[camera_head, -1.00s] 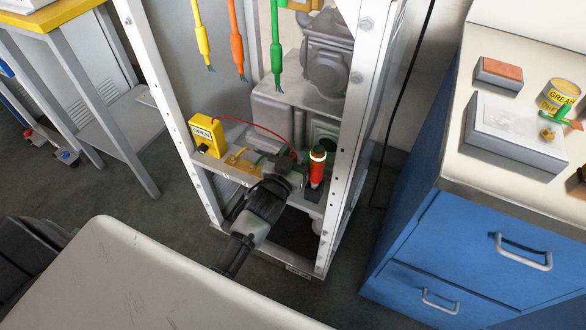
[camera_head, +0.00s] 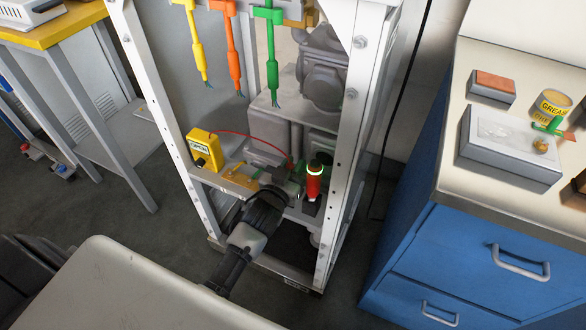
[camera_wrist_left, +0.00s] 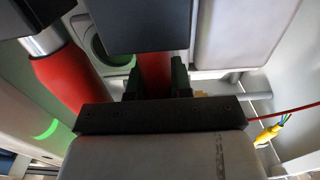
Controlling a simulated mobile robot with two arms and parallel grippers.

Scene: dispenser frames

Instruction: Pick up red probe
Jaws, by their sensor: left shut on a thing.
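My left gripper (camera_head: 287,182) reaches into the white metal frame, at the low shelf. In the left wrist view its dark fingers (camera_wrist_left: 157,82) are shut on the red probe (camera_wrist_left: 154,68), which shows as a red upright strip between them. A thin red cable (camera_head: 250,134) runs from the yellow box marked OPEN (camera_head: 203,149) to the gripper. In the head view the probe is mostly hidden by the gripper. My right gripper is not in view.
A red cylinder with a glowing green ring (camera_head: 314,183) stands close right of the gripper; it also shows in the wrist view (camera_wrist_left: 66,82). Frame posts (camera_head: 345,190) flank the arm. Yellow, orange (camera_head: 232,60) and green (camera_head: 272,60) connectors hang above. A blue cabinet (camera_head: 455,250) stands right.

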